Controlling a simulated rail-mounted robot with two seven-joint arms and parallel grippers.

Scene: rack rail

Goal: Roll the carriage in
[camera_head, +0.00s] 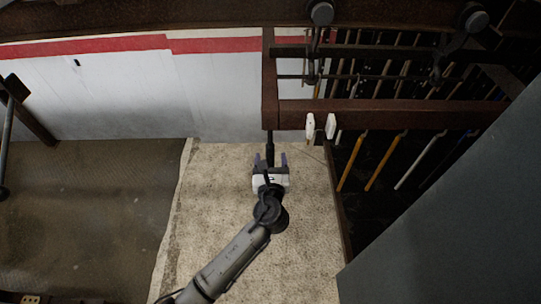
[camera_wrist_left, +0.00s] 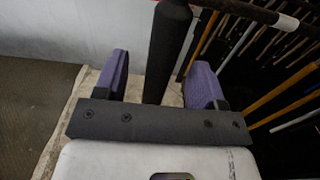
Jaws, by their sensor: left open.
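The carriage appears to be the dark brown frame (camera_head: 390,115) at the upper right, with round wheel-like parts (camera_head: 321,13) above it. A black upright handle (camera_head: 269,148) hangs at the frame's lower left corner. My left gripper (camera_head: 270,162) is open below that corner, with its purple fingers apart. In the left wrist view the black handle (camera_wrist_left: 166,50) stands between the open fingers (camera_wrist_left: 160,75), with a gap visible on each side. I cannot tell how deep it sits between them. My right gripper is not in view.
Several yellow and grey rods (camera_head: 380,160) hang in the dark space at the right. Two white pieces (camera_head: 310,127) sit at the frame's lower bar. A white wall with a red stripe (camera_head: 110,46) stands behind. A pale mat (camera_head: 215,205) lies below; brown floor (camera_head: 90,220) is clear at left.

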